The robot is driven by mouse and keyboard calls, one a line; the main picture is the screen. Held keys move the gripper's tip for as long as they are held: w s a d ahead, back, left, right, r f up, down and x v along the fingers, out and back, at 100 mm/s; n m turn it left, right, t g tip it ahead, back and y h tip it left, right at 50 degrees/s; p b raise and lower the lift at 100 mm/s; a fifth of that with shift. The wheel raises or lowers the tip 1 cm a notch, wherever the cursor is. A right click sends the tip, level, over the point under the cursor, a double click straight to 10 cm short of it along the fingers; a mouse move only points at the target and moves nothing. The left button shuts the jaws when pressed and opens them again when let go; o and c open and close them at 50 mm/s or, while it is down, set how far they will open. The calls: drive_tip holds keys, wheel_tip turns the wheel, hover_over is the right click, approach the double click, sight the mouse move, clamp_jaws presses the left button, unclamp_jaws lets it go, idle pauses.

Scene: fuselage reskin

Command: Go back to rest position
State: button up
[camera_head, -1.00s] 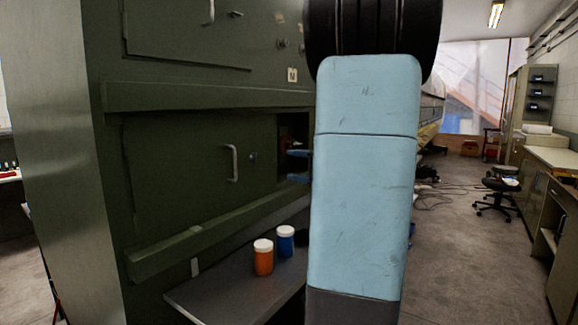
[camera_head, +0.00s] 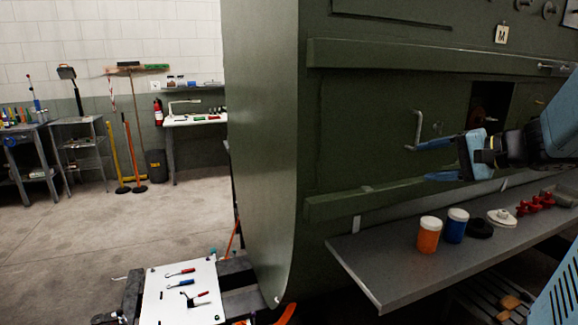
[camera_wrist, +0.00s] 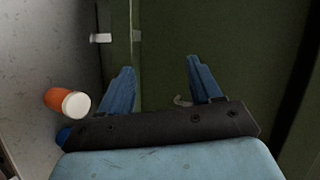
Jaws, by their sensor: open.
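My gripper (camera_head: 436,160) is at the right in the head view, in front of the green fuselage panel (camera_head: 375,120) and close to a metal handle (camera_head: 417,130) on it. Its two blue fingers are apart with nothing between them. In the wrist view my gripper (camera_wrist: 160,85) also shows open and empty, facing the green surface (camera_wrist: 225,40). I cannot tell whether a finger touches the handle. My blue arm comes in from the right edge of the head view.
Below my gripper, a grey shelf (camera_head: 375,262) holds an orange jar (camera_head: 429,236), a blue jar (camera_head: 455,226) and several red parts (camera_head: 535,204). A white board with tools (camera_head: 183,290) stands low at front centre. Open floor (camera_head: 80,240) lies at the left.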

drive_tip(key=s+a+f+n+g+h, duration=0.2)
drive_tip(key=s+a+n+h, duration=0.2)
drive_tip(key=s, duration=0.4)
drive_tip(key=s+a+f+n+g+h, duration=0.2)
drive_tip(key=s+a+f+n+h, duration=0.1)
drive_tip(key=s, duration=0.5)
drive_tip(key=shift+s+a+n+h, duration=0.3)
drive_tip(key=shift+a+n+h, duration=0.6)
drive_tip(key=shift+a+h, duration=0.2)
